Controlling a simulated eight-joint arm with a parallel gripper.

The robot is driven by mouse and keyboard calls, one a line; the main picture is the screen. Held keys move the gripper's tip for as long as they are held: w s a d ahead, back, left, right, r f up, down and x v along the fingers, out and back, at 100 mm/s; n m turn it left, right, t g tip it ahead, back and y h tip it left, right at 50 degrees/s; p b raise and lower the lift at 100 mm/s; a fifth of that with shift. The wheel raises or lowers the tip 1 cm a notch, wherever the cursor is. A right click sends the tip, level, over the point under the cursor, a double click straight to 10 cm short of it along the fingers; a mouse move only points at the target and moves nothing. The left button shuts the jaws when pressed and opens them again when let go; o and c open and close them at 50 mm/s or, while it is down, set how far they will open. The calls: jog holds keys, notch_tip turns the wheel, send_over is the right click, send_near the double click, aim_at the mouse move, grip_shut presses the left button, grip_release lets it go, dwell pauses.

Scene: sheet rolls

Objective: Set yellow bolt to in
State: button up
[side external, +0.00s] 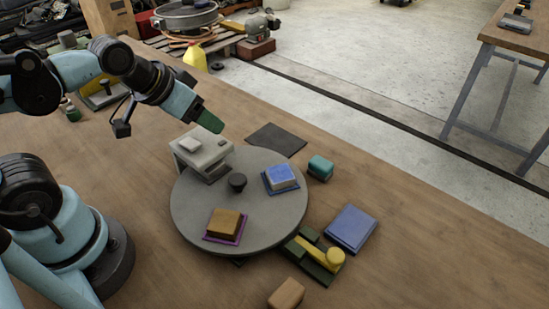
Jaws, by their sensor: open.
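The yellow bolt (316,252) lies in a dark green base (318,270) at the lower right rim of the grey round disc. It is a bar with a round knob at its right end. Its left end is close to the disc's edge; I cannot tell whether it reaches under or into it. My gripper (208,122), with green fingers, is open and empty. It hangs above the far left side of the disc, over the light grey box, well away from the bolt.
The grey disc (262,226) carries a dark knob (237,183), a blue block (281,177) and a brown block (223,222). A light grey box (205,152) stands at its far edge. A teal block (320,167), blue pad (351,228) and tan block (286,294) lie around.

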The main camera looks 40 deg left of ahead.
jog(key=shift+c, duration=0.3)
jog(key=shift+d, duration=0.1)
jog(key=shift+c, duration=0.2)
jog(key=w+d+r+m+g+h, duration=0.1)
jog(key=w+d+r+m+g, duration=0.15)
jog(key=d+m, duration=0.55)
jog(key=m+g+y, duration=0.1)
jog(key=m+g, duration=0.4)
jog(key=m, duration=1.4)
send_over(336, 255)
notch_tip(336, 255, down, 12)
jog(key=shift+r, duration=0.1)
grip_shut()
